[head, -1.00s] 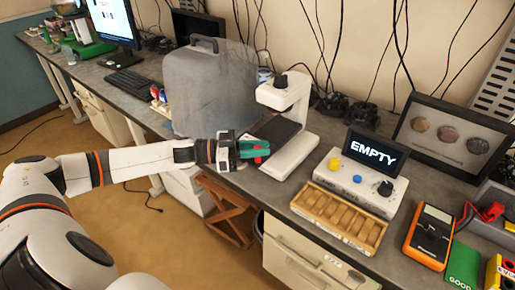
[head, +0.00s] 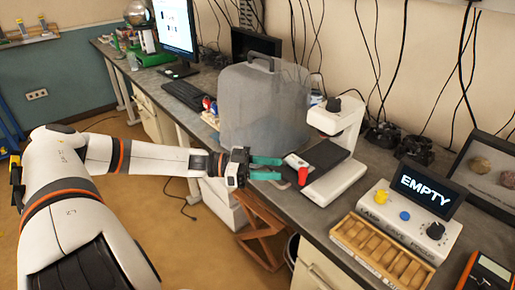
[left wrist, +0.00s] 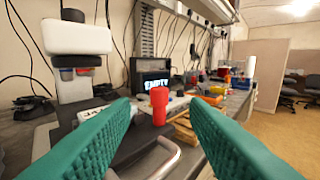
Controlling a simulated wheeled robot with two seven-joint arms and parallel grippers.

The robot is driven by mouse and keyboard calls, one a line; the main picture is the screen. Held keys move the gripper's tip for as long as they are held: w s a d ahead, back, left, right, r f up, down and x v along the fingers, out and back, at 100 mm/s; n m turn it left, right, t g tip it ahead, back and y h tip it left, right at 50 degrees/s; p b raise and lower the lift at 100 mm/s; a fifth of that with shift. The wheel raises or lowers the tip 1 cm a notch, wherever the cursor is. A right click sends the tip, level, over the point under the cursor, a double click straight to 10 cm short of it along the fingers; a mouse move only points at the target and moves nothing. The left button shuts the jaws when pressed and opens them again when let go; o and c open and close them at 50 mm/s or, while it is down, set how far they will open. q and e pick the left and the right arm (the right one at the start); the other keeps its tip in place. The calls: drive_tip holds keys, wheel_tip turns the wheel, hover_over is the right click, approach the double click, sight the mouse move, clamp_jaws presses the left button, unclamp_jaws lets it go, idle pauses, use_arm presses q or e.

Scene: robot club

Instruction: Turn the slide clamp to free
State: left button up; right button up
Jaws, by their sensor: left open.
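The slide clamp's red lever (head: 303,176) stands at the near left edge of the dark stage of a white microscope (head: 345,170). In the left wrist view the red lever (left wrist: 159,106) stands upright, seen in the gap between my two teal fingers. A white label (left wrist: 95,113) with dark lettering lies to its left, partly hidden by a finger and too small to read. My left gripper (head: 281,168) is open and empty, with its fingertips just left of the lever in the head view. My right gripper is not in view.
A grey translucent case (head: 262,105) stands on the bench behind my left gripper. To the right are a control box (head: 408,222) with a screen reading EMPTY and a wooden slotted tray (head: 383,255). A curved metal handle (left wrist: 165,160) shows low between the fingers.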

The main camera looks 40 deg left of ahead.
use_arm(q)
drive_tip(key=v, duration=0.3)
drive_tip(key=shift+s+a, duration=0.15)
drive_tip(key=shift+a, duration=0.1)
idle(0.5)
